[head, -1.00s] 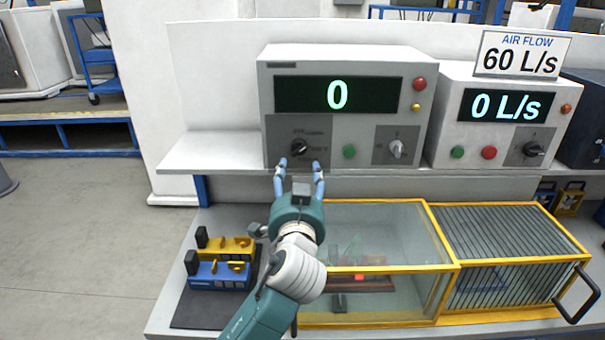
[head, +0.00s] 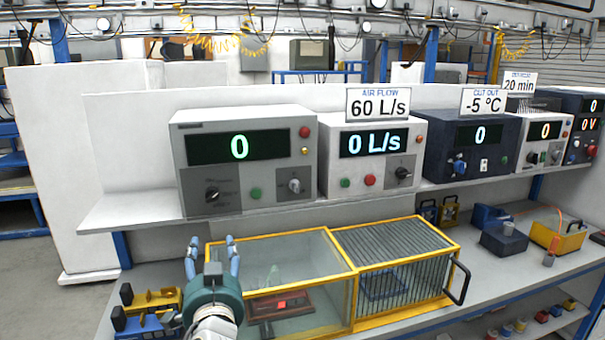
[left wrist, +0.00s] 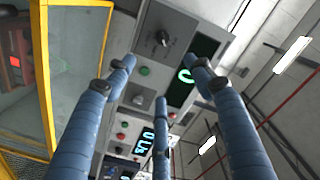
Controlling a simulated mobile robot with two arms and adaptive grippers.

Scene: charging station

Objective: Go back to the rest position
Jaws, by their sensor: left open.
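My left gripper (head: 212,256) is open and empty in the head view, its blue fingers pointing up at the lower left. It is below the shelf and in front of the grey control box (head: 244,160) with a green 0 display. In the left wrist view my spread blue fingers (left wrist: 152,95) have nothing between them, and the control box (left wrist: 178,22) with its dark knob shows beyond them, apart from the fingers. My right gripper is in neither view.
A yellow-framed glass case (head: 268,240) stands just right of my left gripper, with a barred section (head: 395,242) beside it. Blue and yellow clamps (head: 145,312) lie at the lower left. More boxes, such as the air flow unit (head: 372,157), line the shelf (head: 135,212).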

